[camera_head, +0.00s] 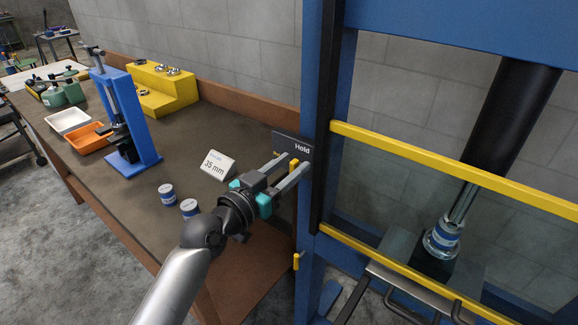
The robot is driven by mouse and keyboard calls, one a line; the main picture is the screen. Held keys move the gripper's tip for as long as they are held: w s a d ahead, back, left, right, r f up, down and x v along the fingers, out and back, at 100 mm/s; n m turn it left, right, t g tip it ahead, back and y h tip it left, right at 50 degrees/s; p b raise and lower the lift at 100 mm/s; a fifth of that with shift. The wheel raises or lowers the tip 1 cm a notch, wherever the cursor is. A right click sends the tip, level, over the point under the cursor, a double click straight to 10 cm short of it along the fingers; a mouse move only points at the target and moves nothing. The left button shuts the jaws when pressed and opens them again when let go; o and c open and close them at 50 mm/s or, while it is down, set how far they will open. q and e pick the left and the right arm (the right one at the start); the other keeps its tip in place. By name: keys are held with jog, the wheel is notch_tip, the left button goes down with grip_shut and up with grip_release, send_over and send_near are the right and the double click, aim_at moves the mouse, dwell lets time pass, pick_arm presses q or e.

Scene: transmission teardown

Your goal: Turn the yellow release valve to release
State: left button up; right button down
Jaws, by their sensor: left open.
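A small yellow handle, seemingly the release valve (294,165), shows at the left post of the blue press, just below a dark sign (290,147) reading "Hold". My left gripper (293,167) reaches in from the left with its two fingers open. The yellow handle shows between the fingertips; I cannot tell whether they touch it. The fingers partly cover the handle and the sign. A second small yellow piece (296,261) sits lower on the same post. My right gripper is not in view.
The blue press frame (312,200) has yellow bars (450,172) across its front and a dark ram above a blue-and-silver part (442,238). On the brown bench (225,120) stand a "35 mm" sign (215,165), two blue-and-white cans (167,195), and a small blue press (125,115).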

pick_arm(q)
jog(key=shift+c, duration=0.3)
grip_shut()
jog(key=shift+n, duration=0.3)
jog(key=n, duration=0.2)
jog(key=n+p, duration=0.1)
jog(key=shift+w+a+f+n, duration=0.1)
jog(key=shift+w+a+n, duration=0.15)
jog(key=shift+a+n, duration=0.15)
jog(key=n, duration=0.3)
jog(key=shift+w+a+f+n+p, duration=0.15)
jog(key=shift+a+f+n+p, duration=0.05)
jog(key=shift+n+p, duration=0.15)
jog(key=shift+w+a+f+n, duration=0.1)
jog(key=shift+f+n, duration=0.2)
jog(key=shift+n, duration=1.3)
jog(key=shift+w+a+f+n, duration=0.1)
jog(key=shift+f+n, duration=0.15)
jog(key=shift+n, duration=1.4)
jog(key=shift+a+f+n, duration=0.1)
jog(key=shift+f+n, duration=0.2)
jog(key=shift+n, duration=1.3)
